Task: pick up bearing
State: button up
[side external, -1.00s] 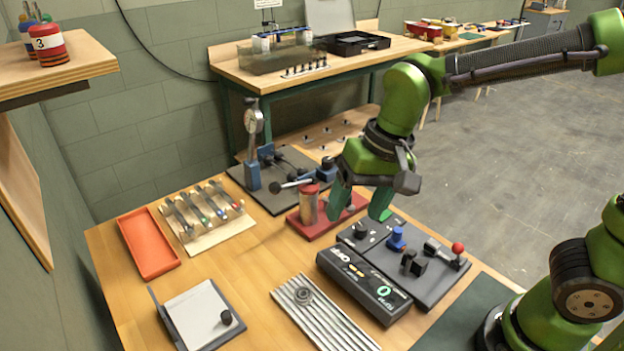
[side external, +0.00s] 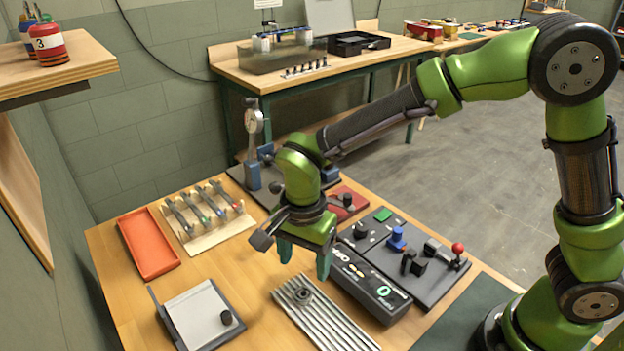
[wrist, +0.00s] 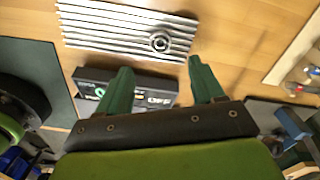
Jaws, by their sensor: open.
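The bearing (side external: 302,296) is a small grey metal ring. It lies on a ribbed light-grey rack (side external: 335,325) near the rack's far end. In the wrist view the bearing (wrist: 159,42) sits on the ribs, ahead of my fingertips and roughly between them sideways. My gripper (side external: 305,265) is open and empty, with two green fingers pointing down. It is above the table, just behind the bearing in the side view, and apart from it. In the wrist view my gripper (wrist: 158,65) has its fingers spread wide.
A black control box (side external: 365,285) stands close to the right of the rack, and a dark panel with knobs (side external: 420,270) lies beyond it. A grey tray (side external: 197,315) with a black knob and an orange tray (side external: 149,243) lie left. Bare wood lies between.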

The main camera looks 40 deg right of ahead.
aim_at(304, 293)
notch_tip(304, 293, down, 8)
jog(key=shift+a+f, duration=0.1)
jog(key=c, duration=1.1)
